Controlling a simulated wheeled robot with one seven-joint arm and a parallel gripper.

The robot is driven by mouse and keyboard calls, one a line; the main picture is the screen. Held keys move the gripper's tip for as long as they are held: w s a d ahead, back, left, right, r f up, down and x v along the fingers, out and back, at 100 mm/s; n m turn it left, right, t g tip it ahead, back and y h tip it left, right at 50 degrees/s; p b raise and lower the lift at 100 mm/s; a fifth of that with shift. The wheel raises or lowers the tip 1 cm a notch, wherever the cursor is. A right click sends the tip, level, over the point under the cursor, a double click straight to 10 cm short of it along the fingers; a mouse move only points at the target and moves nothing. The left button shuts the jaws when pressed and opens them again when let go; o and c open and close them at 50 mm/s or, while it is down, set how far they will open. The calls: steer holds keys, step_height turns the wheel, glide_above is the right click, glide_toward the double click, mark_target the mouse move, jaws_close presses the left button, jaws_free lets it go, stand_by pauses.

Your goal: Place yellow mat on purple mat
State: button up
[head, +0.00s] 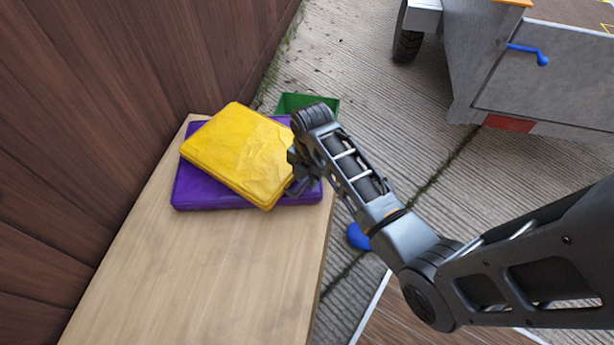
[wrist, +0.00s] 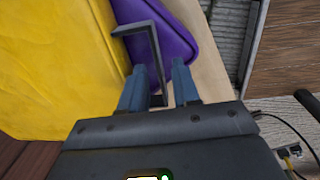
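The yellow mat (head: 240,150) lies on top of the purple mat (head: 225,195), turned at an angle to it, with a corner over the front edge of the purple mat. In the wrist view the yellow mat (wrist: 55,65) fills the left side, with the purple mat (wrist: 170,35) beside it. A thin dark bracket-shaped handle (wrist: 157,50) shows by the yellow mat's edge. My gripper (wrist: 158,68) has its fingers apart, one on each side of the handle's bar, with gaps visible. In the head view my gripper (head: 298,183) is at the yellow mat's right edge.
Both mats rest on a wooden table (head: 215,270), whose near part is clear. A brown plank wall (head: 110,110) runs along the left. A green box (head: 300,101) is behind, a blue object (head: 358,237) lies on the ground, and a grey trailer (head: 530,70) stands back right.

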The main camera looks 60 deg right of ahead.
step_height(320, 180, up, 12)
steer(key=p, duration=0.3)
steer(key=s+a+f+m+t+h, duration=0.1)
steer(key=s+a+f+m+t, duration=0.1)
steer(key=s+a+m+t, duration=0.3)
steer(key=s+a+f+m+t+h, duration=0.1)
steer(key=s+a+f+m, duration=0.2)
steer(key=s, duration=0.4)
steer(key=s+a+r+m+t, duration=0.2)
steer(key=s+a+r+m, duration=0.1)
steer(key=r, duration=0.4)
steer(key=s+a+r+m+t+y, duration=0.1)
steer(key=s+a+r+m+t, duration=0.2)
steer(key=s+r, duration=0.3)
steer(key=s+a+r+m+t+y, duration=0.1)
steer(key=s+a+r+m+t, duration=0.2)
steer(key=r, duration=0.7)
steer(key=shift+s+a+m, duration=0.5)
steer(key=shift+s, duration=0.7)
steer(key=shift+f, duration=0.1)
